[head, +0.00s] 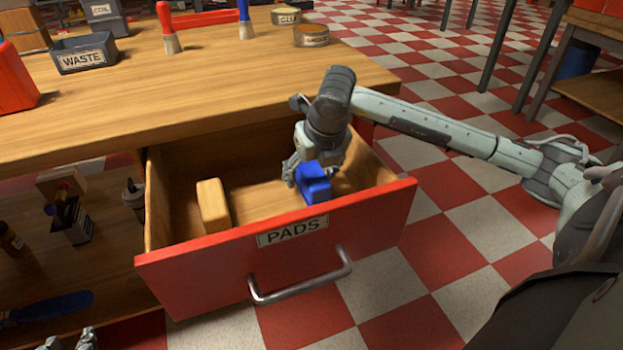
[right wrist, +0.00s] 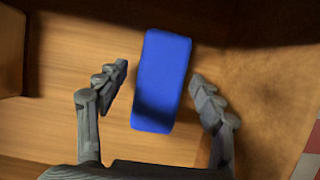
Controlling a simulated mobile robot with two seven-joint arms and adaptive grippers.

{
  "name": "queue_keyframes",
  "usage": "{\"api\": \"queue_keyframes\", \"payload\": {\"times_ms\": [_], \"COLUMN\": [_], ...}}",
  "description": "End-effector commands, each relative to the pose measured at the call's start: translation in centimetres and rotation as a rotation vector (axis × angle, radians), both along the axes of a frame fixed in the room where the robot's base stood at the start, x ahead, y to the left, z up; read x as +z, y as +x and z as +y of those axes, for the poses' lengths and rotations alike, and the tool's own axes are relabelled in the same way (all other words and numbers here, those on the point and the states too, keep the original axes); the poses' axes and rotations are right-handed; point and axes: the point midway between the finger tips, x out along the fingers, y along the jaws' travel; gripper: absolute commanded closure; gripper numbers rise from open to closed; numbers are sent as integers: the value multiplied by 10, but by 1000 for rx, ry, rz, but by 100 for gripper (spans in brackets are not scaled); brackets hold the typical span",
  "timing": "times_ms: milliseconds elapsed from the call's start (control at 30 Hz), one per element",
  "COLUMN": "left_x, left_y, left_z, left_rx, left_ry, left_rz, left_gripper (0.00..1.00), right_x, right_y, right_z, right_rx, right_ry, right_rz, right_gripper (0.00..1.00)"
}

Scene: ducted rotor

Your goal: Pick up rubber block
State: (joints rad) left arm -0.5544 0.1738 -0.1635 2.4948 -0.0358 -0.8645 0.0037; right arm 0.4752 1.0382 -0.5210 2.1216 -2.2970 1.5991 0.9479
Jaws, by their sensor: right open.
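A blue block (head: 313,184), which looks like the rubber block, lies in the open drawer marked PADS, near its front right. In the right wrist view the blue block (right wrist: 161,80) stands upright in the picture between two fingers. My right gripper (head: 303,172) reaches down into the drawer at the blue block. It is open, with one finger on each side and a gap on both sides in the wrist view (right wrist: 160,90). My left gripper (head: 70,341) shows only its fingertips at the bottom left edge, apart from each other.
A tan block (head: 212,205) stands in the drawer's left part. The red drawer front (head: 200,262) has a metal handle (head: 300,282). On the workbench (head: 200,90) are a WASTE bin (head: 83,55), brushes and round tins. The drawer's floor between the blocks is clear.

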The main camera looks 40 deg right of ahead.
Motion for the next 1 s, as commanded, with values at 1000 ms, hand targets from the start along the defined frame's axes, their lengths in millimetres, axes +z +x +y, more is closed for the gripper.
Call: {"api": "queue_keyframes", "payload": {"times_ms": [1000], "left_x": [-9], "left_y": [0], "left_z": [0], "left_rx": [1], "left_ry": [1], "left_rz": [1], "left_gripper": [68], "right_x": [-4], "right_y": [0], "right_z": [0], "right_rx": [0], "right_ry": [0], "right_rz": [0], "right_gripper": [53]}}
